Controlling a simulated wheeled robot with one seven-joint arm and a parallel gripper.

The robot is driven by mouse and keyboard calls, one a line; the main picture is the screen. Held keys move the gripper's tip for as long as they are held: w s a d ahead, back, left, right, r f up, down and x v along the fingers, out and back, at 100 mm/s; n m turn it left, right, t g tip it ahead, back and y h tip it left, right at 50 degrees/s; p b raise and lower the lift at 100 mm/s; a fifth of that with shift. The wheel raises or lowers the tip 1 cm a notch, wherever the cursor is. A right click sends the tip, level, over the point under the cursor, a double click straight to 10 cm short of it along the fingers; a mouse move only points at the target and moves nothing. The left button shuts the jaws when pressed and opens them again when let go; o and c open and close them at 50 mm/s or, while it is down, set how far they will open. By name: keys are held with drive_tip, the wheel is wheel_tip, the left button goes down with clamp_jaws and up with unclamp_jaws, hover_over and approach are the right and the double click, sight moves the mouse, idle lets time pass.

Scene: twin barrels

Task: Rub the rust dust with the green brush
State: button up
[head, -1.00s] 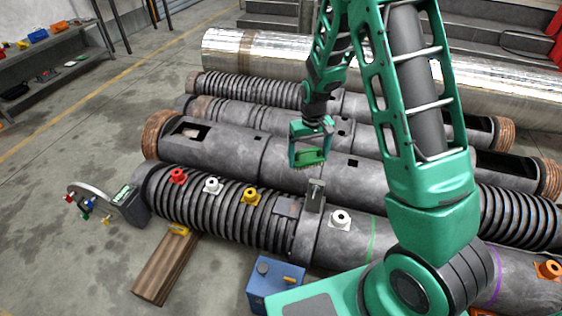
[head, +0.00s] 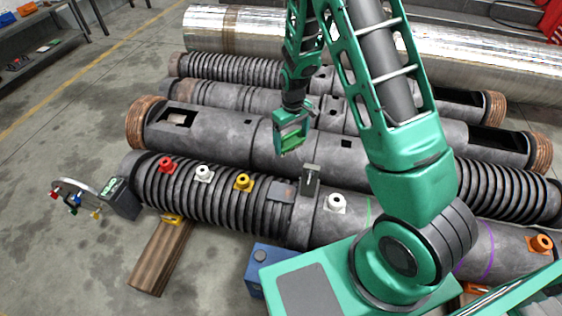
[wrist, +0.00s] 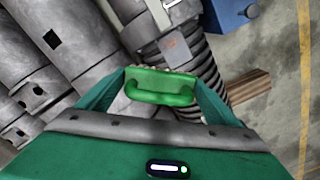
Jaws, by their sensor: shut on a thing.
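The green brush (head: 292,152) is held in my gripper (head: 291,135), bristles facing down in the head view. In the wrist view the brush (wrist: 162,86) sits between the two green fingers (wrist: 160,95), with a strip of pale bristles at its far edge. A small square grey plate with faint reddish-brown rust dust (head: 282,192) lies on the front ribbed barrel. It also shows in the wrist view as a dusty patch (wrist: 175,49), beyond the brush. The brush is above and behind the plate, apart from it.
An upright grey bracket (head: 310,181) stands right beside the plate. Red (head: 166,165), white and yellow knobs (head: 243,182) line the barrel to the left, and another white knob (head: 336,203) is at the right. A blue box (head: 260,262) and wooden beam (head: 160,256) lie in front.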

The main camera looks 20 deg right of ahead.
drive_tip(key=shift+a+f+n, duration=0.65)
drive_tip(key=shift+f+n, duration=0.6)
drive_tip(key=shift+f, duration=1.7)
drive_tip(key=shift+a+f+n, duration=0.7)
drive_tip(key=shift+f+n, duration=0.6)
drive_tip(key=shift+f, duration=1.65)
drive_tip(key=shift+a+f+n, duration=0.65)
drive_tip(key=shift+f+n, duration=0.6)
drive_tip(key=shift+f, duration=1.7)
